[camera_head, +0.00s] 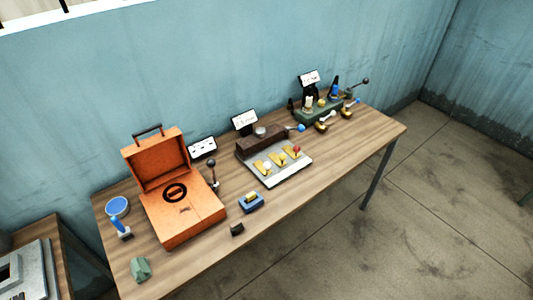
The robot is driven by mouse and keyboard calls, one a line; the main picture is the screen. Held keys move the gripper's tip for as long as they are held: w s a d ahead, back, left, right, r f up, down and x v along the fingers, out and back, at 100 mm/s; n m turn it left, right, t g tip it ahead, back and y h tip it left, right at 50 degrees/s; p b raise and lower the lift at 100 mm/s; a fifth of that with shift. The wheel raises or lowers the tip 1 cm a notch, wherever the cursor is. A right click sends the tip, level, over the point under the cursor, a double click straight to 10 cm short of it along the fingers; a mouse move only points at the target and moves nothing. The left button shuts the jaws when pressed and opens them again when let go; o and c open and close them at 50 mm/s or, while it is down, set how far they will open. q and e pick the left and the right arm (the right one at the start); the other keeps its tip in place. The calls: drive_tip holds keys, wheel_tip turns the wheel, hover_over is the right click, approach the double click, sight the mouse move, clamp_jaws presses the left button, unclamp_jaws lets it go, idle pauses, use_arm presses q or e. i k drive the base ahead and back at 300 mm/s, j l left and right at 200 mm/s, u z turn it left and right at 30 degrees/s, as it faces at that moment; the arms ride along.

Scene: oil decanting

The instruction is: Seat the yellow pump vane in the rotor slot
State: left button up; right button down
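A small yellow piece (250,196), which looks like the pump vane, sits on a blue block (251,206) near the table's front edge. An orange case (187,222) with its lid raised stands to the left of the block. A black ring (175,192) lies on the case's top face and may be the rotor. Its slot is too small to make out. The yellow piece is apart from the case. Neither of my grippers is in view.
The long wooden table (345,148) also holds a grey plate (280,176) with yellow levers, a dark green stand (318,110) at the right, a blue round-headed tool (118,208), a green lump (140,269) and a small black block (237,229). Bare wood shows along the front.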

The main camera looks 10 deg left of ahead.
sight(178, 209)
drive_tip(key=u, duration=1.35)
